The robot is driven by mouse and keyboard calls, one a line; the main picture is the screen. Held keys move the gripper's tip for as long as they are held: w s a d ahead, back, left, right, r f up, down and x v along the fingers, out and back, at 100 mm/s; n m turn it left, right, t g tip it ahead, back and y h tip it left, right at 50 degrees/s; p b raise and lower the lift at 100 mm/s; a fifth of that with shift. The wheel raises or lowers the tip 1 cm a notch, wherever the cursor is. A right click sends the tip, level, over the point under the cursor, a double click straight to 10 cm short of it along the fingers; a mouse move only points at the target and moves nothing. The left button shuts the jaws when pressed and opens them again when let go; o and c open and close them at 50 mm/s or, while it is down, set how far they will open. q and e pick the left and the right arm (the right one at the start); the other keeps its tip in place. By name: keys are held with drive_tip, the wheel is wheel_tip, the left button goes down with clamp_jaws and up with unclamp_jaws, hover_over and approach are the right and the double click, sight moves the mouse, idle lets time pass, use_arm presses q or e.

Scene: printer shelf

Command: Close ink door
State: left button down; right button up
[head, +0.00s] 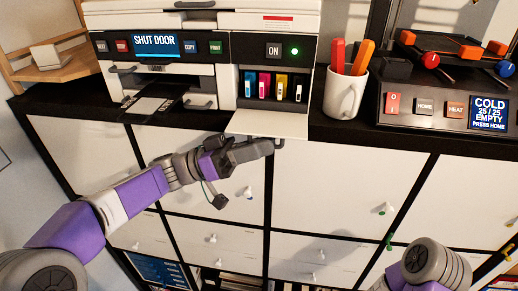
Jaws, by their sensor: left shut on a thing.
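The printer (205,20) stands on the black shelf top, and its screen (156,44) reads "SHUT DOOR". Its ink door (266,123) is a white flap, hanging open and folded outward below the ink bay. My right gripper is out of view; only part of my right arm shows at the bottom right.
A white mug (344,94) with red and orange pens stands right of the door. A 3D-printer-like machine (445,100) with a blue display is further right. The printer's paper tray (155,108) juts out at left. White cabinet doors with knobs (386,208) lie below.

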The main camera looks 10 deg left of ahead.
sight(259, 133)
use_arm(q)
drive_tip(key=r+n, duration=0.1)
drive_tip(key=n+t, duration=0.1)
drive_tip(key=n, duration=0.1)
drive_tip(key=shift+s+r+y+b, duration=0.2)
drive_tip(key=shift+r+y+b, duration=0.1)
drive_tip(key=shift+r, duration=0.05)
drive_tip(key=shift+r+n+t, duration=0.6)
drive_tip(key=shift+n, duration=0.3)
drive_tip(key=shift+w+r+n+t+y+p, duration=0.15)
drive_tip(key=shift+r+n+t+y, duration=0.35)
drive_tip(key=shift+n, duration=0.5)
drive_tip(key=shift+w+r+n+t+y+p, duration=0.1)
drive_tip(key=shift+r+n+t+y+p, duration=0.15)
drive_tip(key=shift+r+n, duration=0.55)
drive_tip(key=shift+f, duration=0.15)
